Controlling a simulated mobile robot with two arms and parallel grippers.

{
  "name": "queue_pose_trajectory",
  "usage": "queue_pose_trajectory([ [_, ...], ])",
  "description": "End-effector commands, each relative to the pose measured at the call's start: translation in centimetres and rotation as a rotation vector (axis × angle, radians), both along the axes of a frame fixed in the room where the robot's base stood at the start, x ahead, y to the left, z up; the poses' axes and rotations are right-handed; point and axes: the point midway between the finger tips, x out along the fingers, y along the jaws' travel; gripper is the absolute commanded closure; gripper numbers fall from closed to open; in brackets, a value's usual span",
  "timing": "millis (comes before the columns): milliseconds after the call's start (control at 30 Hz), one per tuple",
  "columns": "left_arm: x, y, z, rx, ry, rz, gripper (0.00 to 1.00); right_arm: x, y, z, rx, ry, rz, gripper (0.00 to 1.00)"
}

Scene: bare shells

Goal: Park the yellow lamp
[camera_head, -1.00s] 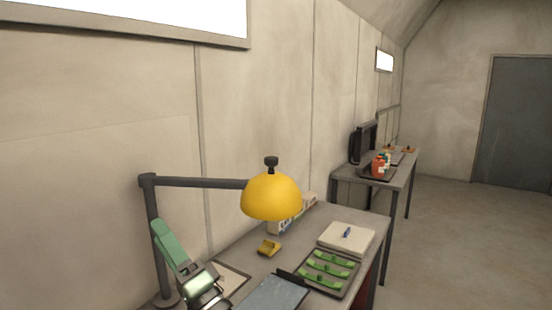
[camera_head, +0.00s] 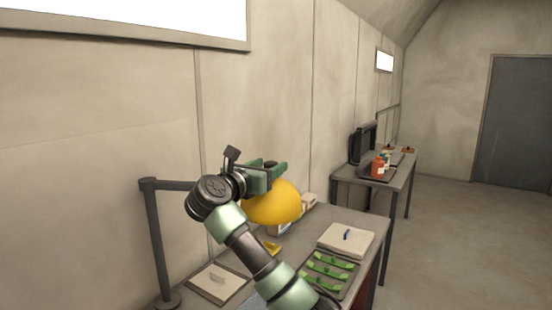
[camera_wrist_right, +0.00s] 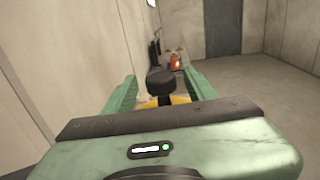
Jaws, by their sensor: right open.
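The yellow lamp (camera_head: 277,203) has a dome shade on a dark jointed stand (camera_head: 156,240) over the near desk. My right gripper (camera_head: 277,168) is at the top of the shade and hides part of it and much of the lamp's horizontal arm. In the right wrist view, its two green fingers (camera_wrist_right: 160,78) stand apart on either side of the black knob (camera_wrist_right: 161,84) on the shade. A strip of the yellow shade (camera_wrist_right: 179,100) shows below the knob. The gripper is open; contact with the knob cannot be told. My left gripper is not in view.
The near desk (camera_head: 345,217) bears a tray of green pieces (camera_head: 328,272), a white pad with a blue pen (camera_head: 346,239) and a small yellow item (camera_head: 271,248). A second table (camera_head: 375,181) with red bottles stands farther back. The wall is close on the left.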

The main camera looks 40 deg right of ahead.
Motion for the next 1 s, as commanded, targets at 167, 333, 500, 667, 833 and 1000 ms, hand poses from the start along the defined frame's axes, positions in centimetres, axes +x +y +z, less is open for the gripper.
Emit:
queue_pose_trajectory([
  [167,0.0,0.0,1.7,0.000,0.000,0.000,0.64,1.2,-2.5,0.5,-0.004,0.003,-0.003,0.44],
  [333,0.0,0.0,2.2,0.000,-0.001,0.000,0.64,1.9,-3.7,0.2,-0.003,0.001,0.000,0.44],
  [500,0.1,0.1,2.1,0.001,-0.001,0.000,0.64,2.0,-3.9,0.1,-0.002,-0.001,0.000,0.44],
  [667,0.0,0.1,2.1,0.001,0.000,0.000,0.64,2.0,-3.9,0.0,-0.002,-0.001,0.000,0.55],
  [833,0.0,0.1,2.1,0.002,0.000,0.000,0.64,2.0,-3.8,0.1,-0.002,-0.001,0.001,1.00],
  [1000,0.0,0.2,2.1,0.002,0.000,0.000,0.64,2.0,-3.8,0.1,-0.002,-0.001,0.001,1.00],
])
